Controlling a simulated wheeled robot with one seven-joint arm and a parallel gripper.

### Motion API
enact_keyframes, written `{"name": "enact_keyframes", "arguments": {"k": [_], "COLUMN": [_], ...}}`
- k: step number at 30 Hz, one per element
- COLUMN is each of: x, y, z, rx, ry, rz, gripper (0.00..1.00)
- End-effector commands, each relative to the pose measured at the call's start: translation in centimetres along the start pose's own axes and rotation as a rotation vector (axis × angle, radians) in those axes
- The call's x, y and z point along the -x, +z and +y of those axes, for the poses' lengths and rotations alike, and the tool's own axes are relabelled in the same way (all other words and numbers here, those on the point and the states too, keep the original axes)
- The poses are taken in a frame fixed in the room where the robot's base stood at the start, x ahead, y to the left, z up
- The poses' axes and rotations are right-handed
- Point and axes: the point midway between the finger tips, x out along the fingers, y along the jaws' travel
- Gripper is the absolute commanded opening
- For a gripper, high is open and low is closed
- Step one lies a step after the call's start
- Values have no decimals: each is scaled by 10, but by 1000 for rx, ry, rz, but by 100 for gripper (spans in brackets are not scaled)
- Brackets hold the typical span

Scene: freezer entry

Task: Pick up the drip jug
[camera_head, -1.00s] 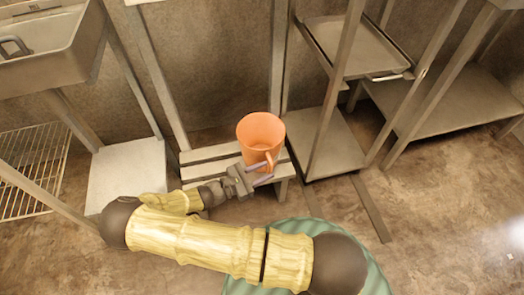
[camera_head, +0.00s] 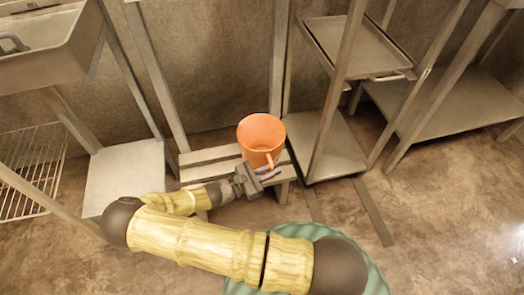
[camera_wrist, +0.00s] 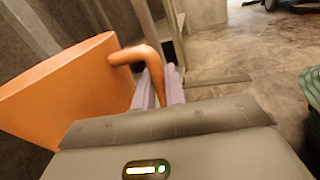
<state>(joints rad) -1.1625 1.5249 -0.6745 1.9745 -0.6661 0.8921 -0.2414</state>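The drip jug (camera_head: 261,135) is an orange, open-topped jug. It stands upright on a low slatted bench, with its handle towards me. My gripper (camera_head: 269,174) is at the handle, on the jug's near side. In the wrist view the jug's body (camera_wrist: 75,90) fills the left and its curved handle (camera_wrist: 145,55) comes down between the two pale purple fingers of my gripper (camera_wrist: 161,85). The fingers are close together with the handle between them. The handle's lower end is hidden by the fingers and the gripper's body.
The slatted bench (camera_head: 196,172) is low, between metal legs. A rack with a tray (camera_head: 345,50) stands to its right, a metal sink (camera_head: 50,45) is at the upper left, and a pale box-like surface (camera_head: 125,175) is left of the bench. The floor at right is mostly clear.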

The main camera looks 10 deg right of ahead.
Motion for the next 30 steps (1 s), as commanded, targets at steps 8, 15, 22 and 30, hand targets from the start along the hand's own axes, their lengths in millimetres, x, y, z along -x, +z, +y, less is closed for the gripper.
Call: {"name": "enact_keyframes", "arguments": {"k": [8,15,22,30], "x": [0,0,0,0], "y": [1,22,67,100], "z": [0,2,6,9], "rx": [-1,-2,-2,-1], "ry": [0,0,0,0], "rz": [-1,0,0,-1], "gripper": [0,0,0,0]}}
